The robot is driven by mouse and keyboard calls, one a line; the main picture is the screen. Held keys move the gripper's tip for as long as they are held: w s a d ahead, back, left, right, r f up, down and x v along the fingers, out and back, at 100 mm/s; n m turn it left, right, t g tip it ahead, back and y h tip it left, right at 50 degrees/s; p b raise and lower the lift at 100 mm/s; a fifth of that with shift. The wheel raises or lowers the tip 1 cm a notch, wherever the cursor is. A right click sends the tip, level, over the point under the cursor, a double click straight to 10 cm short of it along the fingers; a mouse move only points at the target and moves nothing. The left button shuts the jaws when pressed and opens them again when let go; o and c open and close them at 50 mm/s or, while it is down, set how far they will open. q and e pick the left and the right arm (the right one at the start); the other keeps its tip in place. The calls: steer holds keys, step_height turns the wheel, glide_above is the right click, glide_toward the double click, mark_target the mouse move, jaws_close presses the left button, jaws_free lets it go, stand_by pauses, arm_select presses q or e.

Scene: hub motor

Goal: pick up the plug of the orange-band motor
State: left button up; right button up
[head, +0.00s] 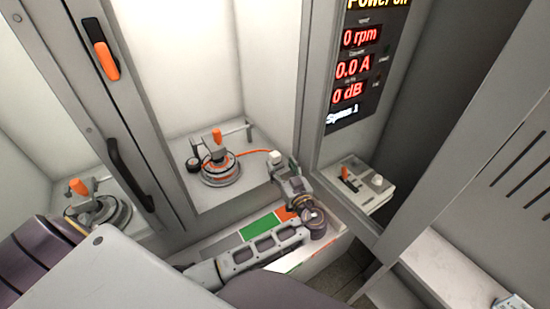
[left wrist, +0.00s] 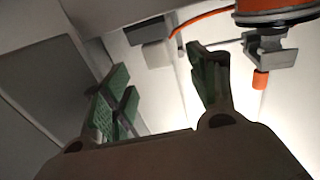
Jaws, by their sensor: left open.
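The orange-band motor (head: 221,168) stands on the white floor of the open test cell, with an orange-handled clamp on it. Its orange cable (head: 252,152) runs right to the plug (head: 274,157), a small pale block. My left gripper (head: 284,167) is just right of and in front of the plug, its fingers apart. In the left wrist view, the green-padded fingers of the left gripper (left wrist: 160,75) are open with nothing between them. The plug (left wrist: 154,50) shows beyond them, and the motor's orange band (left wrist: 275,5) is at upper right. My right gripper is not in view.
A second motor (head: 100,208) with an orange clamp handle stands in the left cell. A grey frame post with a door handle (head: 130,172) separates the cells. A control box (head: 357,185) and display panel (head: 352,65) are at right. A green marking (head: 258,227) lies in front.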

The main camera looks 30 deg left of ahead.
mark_target(277, 158)
arm_select(q)
steer(key=shift+x, duration=0.9)
steer(key=shift+a, duration=0.15)
steer(key=shift+p+x, duration=0.6)
steer(key=shift+x, duration=0.35)
steer(key=shift+p+x, duration=0.3)
steer(key=shift+x, duration=0.65)
steer(key=shift+w+a+r, duration=0.1)
steer(key=shift+w+a, duration=0.25)
steer(key=shift+w, duration=0.1)
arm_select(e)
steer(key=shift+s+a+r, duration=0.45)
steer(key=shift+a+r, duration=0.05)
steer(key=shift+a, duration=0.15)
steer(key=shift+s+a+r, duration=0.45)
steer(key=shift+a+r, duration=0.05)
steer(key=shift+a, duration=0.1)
